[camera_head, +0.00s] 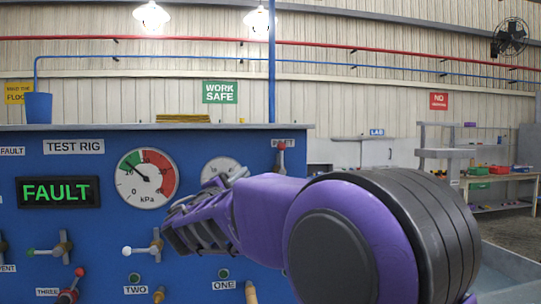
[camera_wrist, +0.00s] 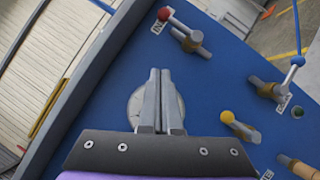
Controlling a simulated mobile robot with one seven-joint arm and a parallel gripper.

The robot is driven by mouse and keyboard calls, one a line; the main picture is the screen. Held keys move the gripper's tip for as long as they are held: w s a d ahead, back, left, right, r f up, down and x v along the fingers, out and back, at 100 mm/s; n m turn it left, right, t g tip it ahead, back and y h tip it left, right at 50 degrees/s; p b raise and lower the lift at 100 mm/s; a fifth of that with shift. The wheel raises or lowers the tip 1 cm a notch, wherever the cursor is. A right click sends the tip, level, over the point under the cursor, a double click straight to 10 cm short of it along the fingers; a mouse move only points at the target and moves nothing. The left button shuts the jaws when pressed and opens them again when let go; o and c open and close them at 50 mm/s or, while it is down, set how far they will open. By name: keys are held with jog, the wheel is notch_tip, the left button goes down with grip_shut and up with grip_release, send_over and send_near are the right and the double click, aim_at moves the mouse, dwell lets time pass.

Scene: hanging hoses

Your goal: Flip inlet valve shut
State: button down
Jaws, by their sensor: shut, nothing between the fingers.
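The inlet valve has a red-knobbed lever and brass body. It sits at the panel's upper right in the head view (camera_head: 281,157), beside a partly hidden label, and at the top of the wrist view (camera_wrist: 187,38), beside a label starting "IN". Its lever points up in the head view. My gripper (camera_wrist: 160,74) is shut and empty in front of a round gauge (camera_wrist: 136,106), apart from the valve, which lies beyond the fingertips and to the right in the wrist view. In the head view my purple arm crosses the panel below the valve and hides part of it.
The blue test rig panel (camera_head: 95,225) carries a lit FAULT display (camera_head: 58,191), a kPa gauge (camera_head: 147,178) and several other valves. In the wrist view a blue-knobbed valve (camera_wrist: 268,89) and a yellow-knobbed valve (camera_wrist: 240,127) stick out at the right.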

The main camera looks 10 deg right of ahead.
aim_at(282, 158)
jog(key=p+x, duration=0.2)
jog(key=x, duration=0.8)
jog(key=shift+w+d, duration=0.1)
jog(key=d+r, duration=0.1)
jog(key=s+d+r, duration=0.1)
jog(key=d, duration=0.1)
jog(key=shift+s, duration=0.2)
jog(key=shift+s+d, duration=0.1)
jog(key=shift+m, duration=0.3)
jog(key=shift+d+g, duration=0.15)
jog(key=shift+g, duration=0.15)
